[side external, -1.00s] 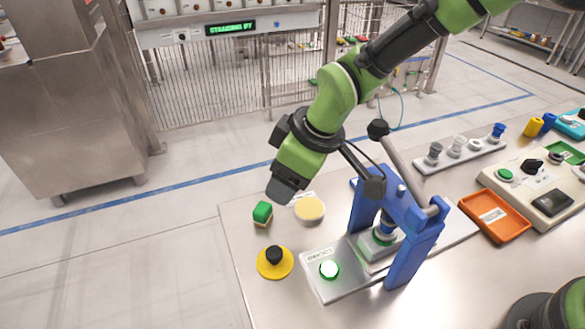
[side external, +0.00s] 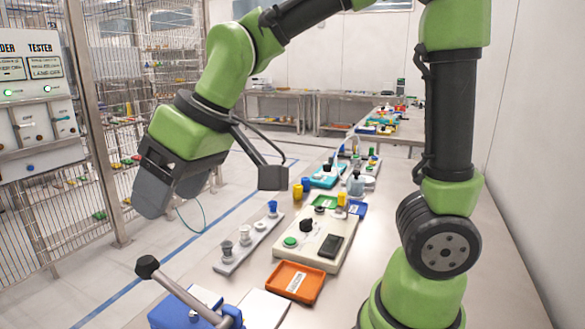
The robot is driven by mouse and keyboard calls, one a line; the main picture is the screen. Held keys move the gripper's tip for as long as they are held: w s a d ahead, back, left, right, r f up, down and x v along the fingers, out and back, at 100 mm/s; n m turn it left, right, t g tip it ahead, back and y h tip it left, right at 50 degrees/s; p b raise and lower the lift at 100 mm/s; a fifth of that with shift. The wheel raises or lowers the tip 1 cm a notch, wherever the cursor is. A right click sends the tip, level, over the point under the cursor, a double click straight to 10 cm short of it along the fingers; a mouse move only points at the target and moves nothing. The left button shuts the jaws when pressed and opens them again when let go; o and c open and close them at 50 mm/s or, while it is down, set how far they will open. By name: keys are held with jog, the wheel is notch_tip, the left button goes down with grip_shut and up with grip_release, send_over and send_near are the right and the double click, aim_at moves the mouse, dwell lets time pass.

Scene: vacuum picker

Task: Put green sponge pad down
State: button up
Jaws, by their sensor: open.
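The green sponge pad is not in view now. My gripper (side external: 172,193) hangs at the left of the picture, in the air in front of the wire fence. Its dark grey jaws are open, and I see nothing between them. The table spot where the sponge pad lay a second ago is outside the picture.
A blue press with a black-knobbed lever (side external: 184,301) stands at the bottom left. An orange tray (side external: 295,282) lies beside a beige control box (side external: 316,236). A grey rack (side external: 248,243) holds several cups. Bare metal table (side external: 372,247) lies right of the box.

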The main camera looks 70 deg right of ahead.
jog(key=s+d+r+m+t+h, duration=0.1)
jog(key=s+d+m, duration=0.5)
jog(key=s, duration=0.7)
jog(key=shift+s+d+r+t, duration=0.3)
jog(key=shift+d+r+t, duration=0.15)
jog(key=shift+r+t, duration=0.05)
jog(key=shift+o, duration=0.5)
